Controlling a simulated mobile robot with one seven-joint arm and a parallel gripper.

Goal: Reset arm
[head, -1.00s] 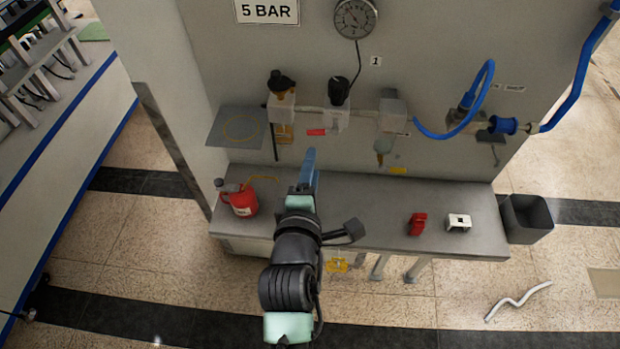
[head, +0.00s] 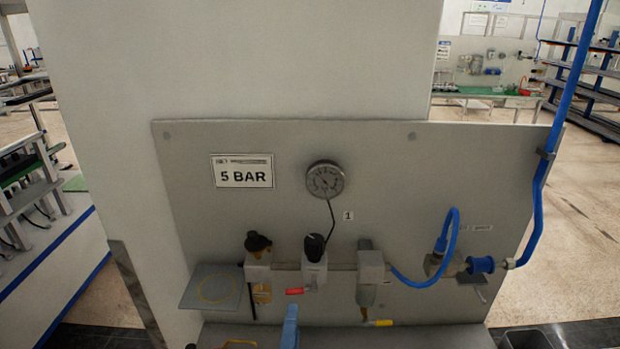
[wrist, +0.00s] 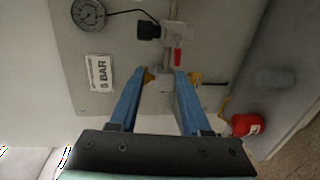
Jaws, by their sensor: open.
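My gripper (wrist: 160,88) shows in the wrist view with two blue fingers apart and nothing between them. Beyond the fingertips is the panel with its row of air fittings, seen turned sideways. In the head view only a blue part of my gripper (head: 290,328) shows at the bottom edge, in front of the panel below the fittings. The rest of my arm is out of that view.
A grey panel (head: 400,160) carries a gauge (head: 324,180), a 5 BAR sign (head: 242,172), black-knobbed fittings (head: 315,262) and a blue hose (head: 450,235). A small shelf (head: 212,288) juts out at left. A red can (wrist: 245,125) stands below.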

